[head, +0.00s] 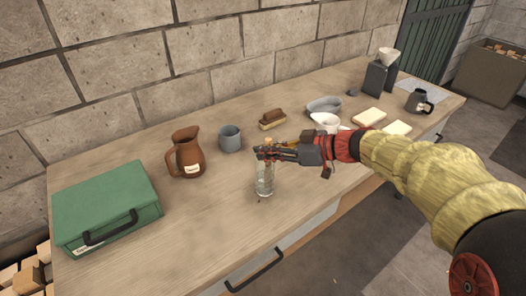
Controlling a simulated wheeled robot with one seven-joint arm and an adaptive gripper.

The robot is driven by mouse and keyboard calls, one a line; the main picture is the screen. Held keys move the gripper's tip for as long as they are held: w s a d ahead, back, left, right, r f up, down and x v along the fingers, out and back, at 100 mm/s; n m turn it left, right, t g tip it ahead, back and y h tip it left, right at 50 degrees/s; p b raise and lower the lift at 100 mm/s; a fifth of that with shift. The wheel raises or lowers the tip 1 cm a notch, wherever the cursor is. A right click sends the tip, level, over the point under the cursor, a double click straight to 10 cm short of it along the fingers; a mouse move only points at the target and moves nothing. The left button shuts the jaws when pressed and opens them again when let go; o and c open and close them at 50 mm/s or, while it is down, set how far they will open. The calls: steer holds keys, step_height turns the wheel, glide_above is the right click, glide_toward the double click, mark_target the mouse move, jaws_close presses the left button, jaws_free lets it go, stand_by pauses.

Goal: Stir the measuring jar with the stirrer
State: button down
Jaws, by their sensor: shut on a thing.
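The measuring jar (265,187) is a clear glass vessel standing upright near the table's front edge, left of the table's middle. My gripper (264,154) is directly above the jar's mouth, reaching in from the right. It is shut on the stirrer (268,142), whose light wooden top shows just above the fingers. The lower part of the stirrer is hard to make out behind the fingers and glass. I cannot tell how deep it reaches into the jar.
A brown jug (187,155), a grey mug (230,139) and a brush (272,118) stand behind the jar. A green case (107,203) lies at the left. A white cup (326,122) and a grey bowl (323,104) are near my arm.

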stand_by(0.3)
steer(key=shift+w+a, duration=0.35)
steer(key=shift+w, duration=0.2)
steer(key=shift+a, duration=0.1)
steer(key=shift+s+a, duration=0.4)
steer(key=shift+a, duration=0.05)
